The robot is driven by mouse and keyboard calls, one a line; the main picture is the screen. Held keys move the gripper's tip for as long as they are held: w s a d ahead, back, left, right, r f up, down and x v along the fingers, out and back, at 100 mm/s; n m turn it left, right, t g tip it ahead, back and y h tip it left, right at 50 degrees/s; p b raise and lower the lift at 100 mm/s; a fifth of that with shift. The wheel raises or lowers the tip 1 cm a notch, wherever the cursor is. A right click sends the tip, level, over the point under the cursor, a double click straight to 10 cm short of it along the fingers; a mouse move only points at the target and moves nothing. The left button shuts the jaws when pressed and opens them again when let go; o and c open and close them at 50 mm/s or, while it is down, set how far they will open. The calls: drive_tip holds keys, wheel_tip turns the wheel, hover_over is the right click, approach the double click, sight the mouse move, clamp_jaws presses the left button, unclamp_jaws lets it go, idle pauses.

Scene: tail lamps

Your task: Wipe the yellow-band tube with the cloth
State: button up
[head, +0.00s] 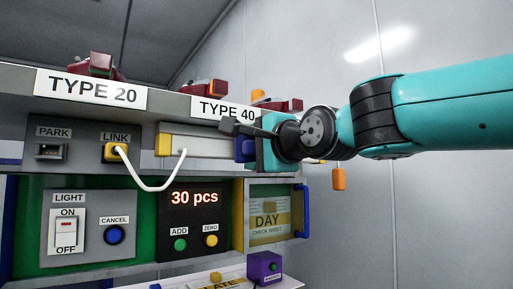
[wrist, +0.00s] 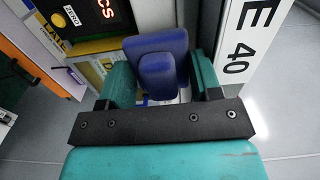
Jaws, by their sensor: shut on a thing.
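My gripper (head: 250,146) is at the shelf front under the TYPE 40 label in the head view. It is shut on a blue block (wrist: 157,62), which shows between the jaws in the wrist view and at the gripper's left side in the head view (head: 243,149). I cannot tell if this block is the cloth. A pale horizontal bar with a yellow end (head: 163,145) lies just left of the gripper. I cannot tell if it is the yellow-band tube. The blue block is close to its right end; contact is unclear.
A white cable runs from the yellow LINK plug (head: 116,151) to the bar. Red lamps (head: 204,90) stand on the shelf above. Below are a counter display (head: 194,198), a DAY check sheet door (head: 270,228) and a purple box (head: 264,267). An orange piece (head: 339,179) hangs at right.

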drive_tip(key=shift+w+d, duration=3.35)
drive_tip(key=shift+d, duration=1.35)
drive_tip(key=shift+s+a+b, duration=0.3)
drive_tip(key=shift+s+a, duration=0.7)
drive_tip(key=shift+a, duration=0.7)
drive_tip(key=shift+s+a+b, duration=0.25)
drive_tip(key=shift+s+a, duration=0.7)
drive_tip(key=shift+a, duration=0.7)
drive_tip(key=shift+s+a+b, duration=0.3)
drive_tip(key=shift+s+a, duration=0.7)
drive_tip(key=shift+a, duration=0.7)
drive_tip(key=shift+b+v, duration=1.85)
drive_tip(key=shift+v, duration=1.15)
drive_tip(key=shift+d, duration=0.1)
